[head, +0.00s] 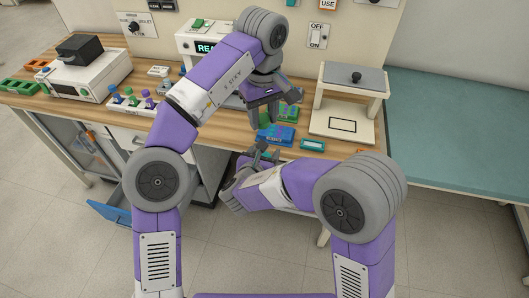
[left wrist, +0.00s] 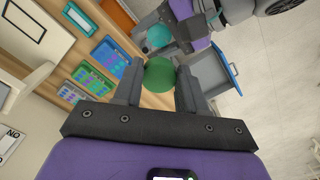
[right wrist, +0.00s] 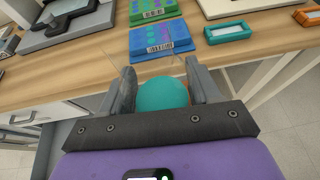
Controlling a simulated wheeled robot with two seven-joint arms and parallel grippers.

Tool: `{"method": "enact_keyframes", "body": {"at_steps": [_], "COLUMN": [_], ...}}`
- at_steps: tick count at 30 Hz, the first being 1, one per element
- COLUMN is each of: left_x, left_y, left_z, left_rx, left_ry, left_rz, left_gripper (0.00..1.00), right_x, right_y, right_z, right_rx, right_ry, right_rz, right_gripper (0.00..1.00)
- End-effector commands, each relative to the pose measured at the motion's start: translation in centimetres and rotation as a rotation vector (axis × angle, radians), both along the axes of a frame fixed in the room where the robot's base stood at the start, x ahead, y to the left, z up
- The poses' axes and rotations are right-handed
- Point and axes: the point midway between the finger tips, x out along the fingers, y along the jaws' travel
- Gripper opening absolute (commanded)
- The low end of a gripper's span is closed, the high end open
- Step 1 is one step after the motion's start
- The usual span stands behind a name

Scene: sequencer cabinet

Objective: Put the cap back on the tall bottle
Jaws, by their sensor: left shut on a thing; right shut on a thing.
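My left gripper (head: 263,112) is above the bench's front edge, shut on a green round thing (left wrist: 172,75) seen end-on in the left wrist view. My right gripper (head: 262,155) is lower, in front of the bench edge, shut on a teal round thing (right wrist: 163,95). A little orange shows beside the teal thing in the right wrist view. The teal thing (left wrist: 158,36) also shows beyond the green one in the left wrist view, apart from it in the picture. I cannot tell which held thing is the cap and which the tall bottle.
A blue tray (head: 276,136), a green tray (head: 289,113) and a teal frame (head: 312,144) lie on the bench behind the grippers. A white stand with a knobbed grey top (head: 352,78) is at the right. A blue-fronted drawer (head: 108,212) stands open below left.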

Motion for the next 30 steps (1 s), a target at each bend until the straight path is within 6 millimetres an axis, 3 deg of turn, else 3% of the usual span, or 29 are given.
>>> {"method": "enact_keyframes", "body": {"at_steps": [13,30], "left_x": [0.0,-0.2], "left_y": [0.1,-0.1], "left_z": [-3.4,-3.8], "left_rx": [0.002,0.000], "left_ry": [0.001,0.000], "left_rz": [0.000,0.001], "left_gripper": [0.13,0.13], "right_x": [0.0,0.0], "right_y": [0.0,0.0], "right_z": [0.0,0.0], "right_rx": [0.000,0.000], "right_ry": [-0.001,-0.001], "right_rz": [0.000,0.000], "right_gripper": [0.07,0.07]}}
